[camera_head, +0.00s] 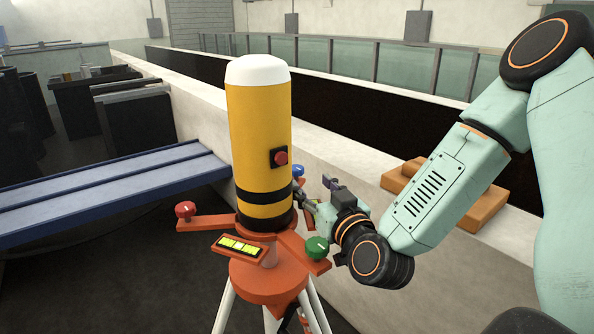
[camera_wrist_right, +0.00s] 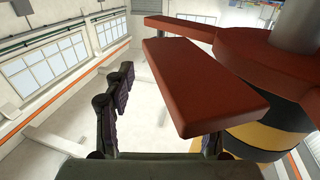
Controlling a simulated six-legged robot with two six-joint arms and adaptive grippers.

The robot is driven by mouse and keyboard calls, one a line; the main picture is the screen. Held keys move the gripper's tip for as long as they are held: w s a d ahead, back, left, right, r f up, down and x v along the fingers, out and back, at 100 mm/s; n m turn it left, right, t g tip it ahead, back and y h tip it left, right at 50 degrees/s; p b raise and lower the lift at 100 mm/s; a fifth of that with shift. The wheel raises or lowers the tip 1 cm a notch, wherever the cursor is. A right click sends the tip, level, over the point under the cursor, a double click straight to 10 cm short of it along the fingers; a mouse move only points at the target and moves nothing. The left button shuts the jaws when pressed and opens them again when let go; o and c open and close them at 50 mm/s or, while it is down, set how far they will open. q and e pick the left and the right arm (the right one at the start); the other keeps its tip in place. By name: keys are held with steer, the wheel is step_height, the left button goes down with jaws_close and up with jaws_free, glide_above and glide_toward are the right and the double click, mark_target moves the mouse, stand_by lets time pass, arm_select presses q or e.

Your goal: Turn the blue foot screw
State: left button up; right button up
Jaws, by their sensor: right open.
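The blue foot screw (camera_head: 298,171) shows as a small knob behind the right side of the yellow cylinder (camera_head: 260,140). A red foot screw (camera_head: 185,209) is at the left and a green foot screw (camera_head: 317,247) at the front right of the orange base (camera_head: 270,277). My right gripper (camera_head: 316,191) is open just below and right of the blue screw, apart from it in the picture. In the right wrist view an orange arm of the base (camera_wrist_right: 205,85) crosses in front of the right finger and hides most of it. No blue knob shows there. My left gripper is out of view.
A bubble level (camera_head: 240,246) sits on the front of the base, which stands on white tripod legs (camera_head: 224,310). A pale wall (camera_head: 345,215) runs close behind, with an orange block (camera_head: 480,210) on it. A blue beam (camera_head: 110,190) lies at the left.

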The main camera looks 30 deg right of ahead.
mark_target(299, 171)
steer(key=w, duration=0.4)
steer(key=w+d, duration=0.1)
steer(key=w, duration=0.2)
steer(key=shift+f, duration=0.3)
steer(key=shift+w+d+r, duration=0.15)
steer(key=shift+w+r, duration=0.25)
steer(key=shift+w+d+f, duration=0.1)
steer(key=shift+w+f, duration=0.15)
steer(key=shift+w, duration=0.3)
steer(key=shift+w+d+f, duration=0.1)
steer(key=shift+w+f, duration=0.15)
steer(key=shift+w, duration=0.25)
steer(key=shift+s+a+r, duration=0.15)
steer(key=shift+s+r, duration=0.3)
steer(key=shift+s, duration=0.3)
steer(key=c, duration=0.5)
steer(key=shift+w+f, duration=0.2)
steer(key=shift+w, duration=0.1)
jaws_close()
